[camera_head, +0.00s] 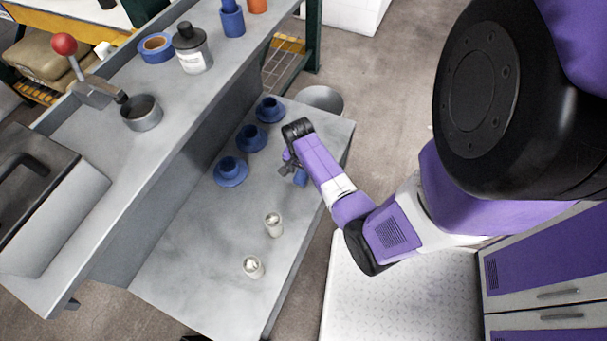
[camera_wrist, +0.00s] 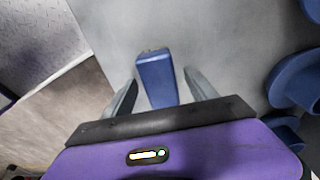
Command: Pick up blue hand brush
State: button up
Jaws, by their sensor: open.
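The blue hand brush (camera_wrist: 157,80) shows in the wrist view as a blue block lying on the grey lower shelf. In the head view only a small blue part of it (camera_head: 300,178) shows beside my gripper (camera_head: 287,167), and my arm hides some of it. In the wrist view my gripper (camera_wrist: 162,95) is open, with one finger on each side of the brush. No contact between the fingers and the brush is visible. I cannot tell how far above the shelf the fingertips are.
Two small clear jars (camera_head: 273,225) stand nearer the front. The higher counter (camera_head: 85,200) runs along the left. The shelf's front is mostly free.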

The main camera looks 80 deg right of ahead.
aim_at(303, 172)
jog(key=shift+f, duration=0.2)
dwell(0.3)
grip_shut()
jog(key=shift+r, duration=0.15)
notch_tip(303, 172, up, 20)
jog(key=p, duration=0.3)
jog(key=shift+r+p, duration=0.15)
jog(key=shift+p, duration=0.25)
